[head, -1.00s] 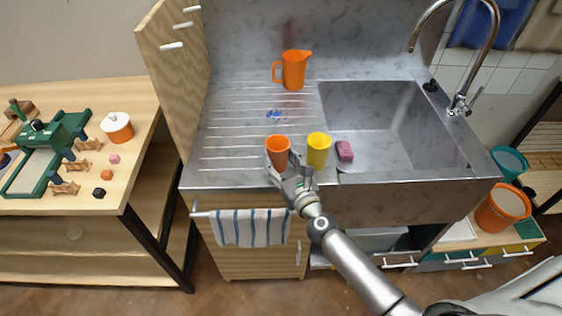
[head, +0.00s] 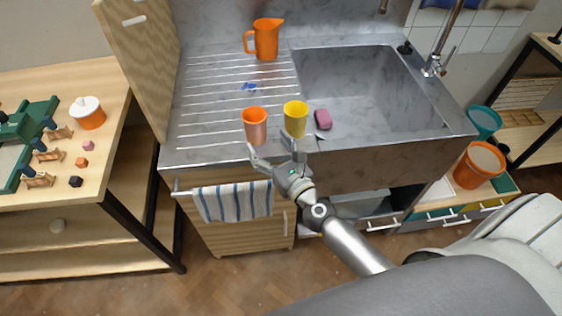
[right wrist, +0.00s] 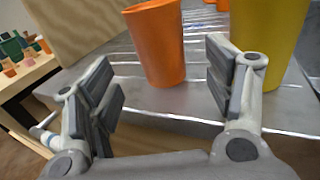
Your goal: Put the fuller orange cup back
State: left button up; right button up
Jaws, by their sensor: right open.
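An orange cup (head: 255,127) stands upright on the ribbed drainboard near the sink unit's front edge. A yellow cup (head: 295,119) stands close to its right. My right gripper (head: 272,158) is open and empty, in front of and below the orange cup, with its fingers apart. In the right wrist view the orange cup (right wrist: 157,45) stands beyond the gap between the open fingers (right wrist: 168,95), and the yellow cup (right wrist: 276,35) is behind the right finger. How full the orange cup is cannot be told. My left gripper is not in view.
An orange jug (head: 266,40) stands at the back of the drainboard. A pink sponge (head: 323,119) lies right of the yellow cup, by the basin (head: 370,90). A striped towel (head: 234,201) hangs on the front rail. A wooden table (head: 100,180) is at left.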

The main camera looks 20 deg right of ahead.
jog(key=s, duration=0.2)
jog(key=s+b, duration=0.1)
jog(key=s, duration=0.2)
jog(key=shift+s+d, duration=0.35)
jog(key=shift+s, duration=0.3)
